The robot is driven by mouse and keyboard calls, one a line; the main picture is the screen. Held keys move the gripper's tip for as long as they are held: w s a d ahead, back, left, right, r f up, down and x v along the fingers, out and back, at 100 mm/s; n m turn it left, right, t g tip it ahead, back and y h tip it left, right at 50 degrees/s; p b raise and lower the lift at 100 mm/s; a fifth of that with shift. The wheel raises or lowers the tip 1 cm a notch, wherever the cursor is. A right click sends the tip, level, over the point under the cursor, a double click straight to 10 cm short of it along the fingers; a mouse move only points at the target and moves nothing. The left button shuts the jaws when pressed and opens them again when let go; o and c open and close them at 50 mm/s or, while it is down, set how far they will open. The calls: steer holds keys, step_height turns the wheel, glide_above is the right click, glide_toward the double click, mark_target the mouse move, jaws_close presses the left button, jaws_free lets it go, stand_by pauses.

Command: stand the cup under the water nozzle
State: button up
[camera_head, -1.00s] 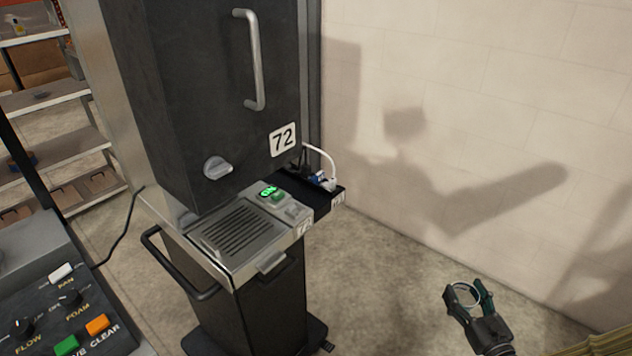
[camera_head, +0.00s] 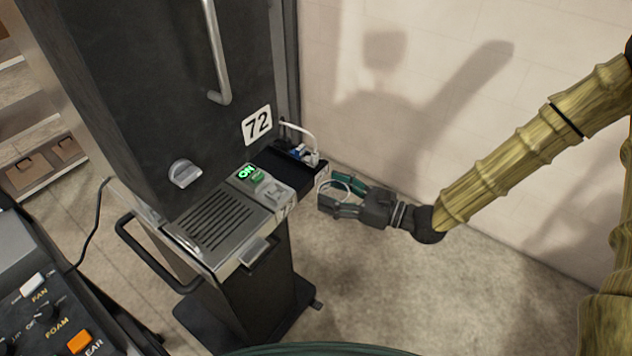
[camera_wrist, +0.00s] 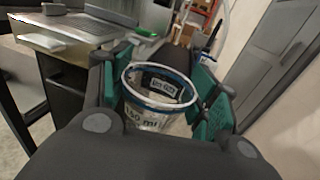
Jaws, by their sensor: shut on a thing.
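My gripper (camera_head: 335,192) is shut on a clear cup (camera_wrist: 158,112) with a blue rim and "150 ml" printed on its side. The cup looks upright, its open mouth showing between the teal finger pads in the wrist view. In the head view, the cup's rim (camera_head: 334,187) shows faintly in the fingers. They are to the right of the dispenser's slotted tray (camera_head: 218,224), beyond its right end and apart from it. The dark dispenser cabinet (camera_head: 150,95), marked 72, overhangs the tray's back. I cannot make out the water nozzle in either view.
A lit green ON switch (camera_head: 250,175) sits right of the grate. A black shelf (camera_head: 285,168) with plugs and a white cable lies behind it. A black handle bar (camera_head: 150,258) juts out at left. A control panel (camera_head: 50,315) fills the lower left. The floor at right is open.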

steer(key=s+a+r+n+g+y+p, duration=0.2)
steer(key=s+a+r+n+g+p, duration=0.3)
steer(key=s+r+g, duration=0.4)
steer(key=shift+n, duration=0.4)
steer(key=shift+w+a+f+b, duration=0.25)
steer(key=shift+w+a+b, duration=0.7)
steer(key=shift+a, duration=2.05)
steer(key=shift+w+a+f+b, duration=0.2)
steer(key=shift+w+a+b, duration=0.75)
steer(key=shift+a, duration=2)
steer(key=shift+w+a+f+b, duration=0.25)
steer(key=shift+w+a+b, duration=0.7)
steer(key=shift+a, duration=2.05)
steer(key=shift+w+f+b, duration=0.15)
steer(key=shift+f+b, duration=0.2)
steer(key=shift+f, duration=0.6)
steer(key=shift+f, duration=0.45)
